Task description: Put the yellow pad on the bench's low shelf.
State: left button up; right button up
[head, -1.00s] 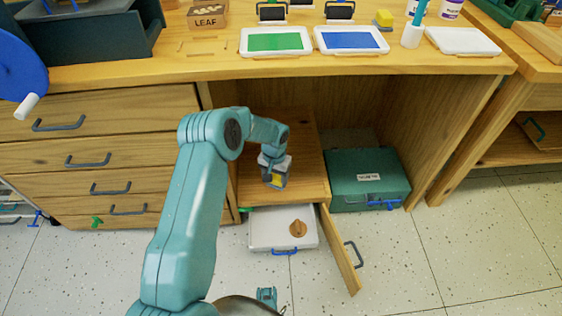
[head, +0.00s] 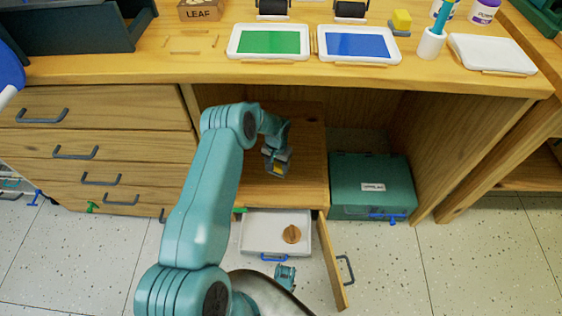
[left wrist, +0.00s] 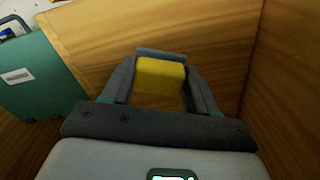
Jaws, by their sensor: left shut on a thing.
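The yellow pad (left wrist: 160,76), with a grey backing, is held between the fingers of my left gripper (left wrist: 160,62). In the head view my left gripper (head: 277,162) points down over the bench's low shelf (head: 300,185), inside the open bay; the pad is mostly hidden there, with a little yellow showing. I cannot tell whether the pad touches the shelf. The wooden shelf board is bare around the gripper.
A green case (head: 372,187) stands right of the shelf. Trays and a yellow block (head: 401,20) sit on the bench top (head: 200,68). Drawers (head: 100,155) are at left.

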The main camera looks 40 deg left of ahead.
pick_arm(q)
jog(key=shift+s+f+b, duration=0.15)
jog(key=shift+f+b, duration=0.35)
jog(key=shift+f, duration=0.35)
jog(key=shift+f+b, duration=1.4)
jog(key=shift+f, duration=1.15)
jog(key=shift+f+b, duration=0.65)
jog(key=shift+b, duration=0.05)
jog(key=o, duration=1.2)
jog(key=shift+r, duration=0.25)
notch_tip(320, 180, up, 10)
jog(key=p, duration=0.4)
jog(key=shift+r+p, duration=0.2)
jog(key=shift+p, duration=0.1)
jog(key=shift+r, duration=0.65)
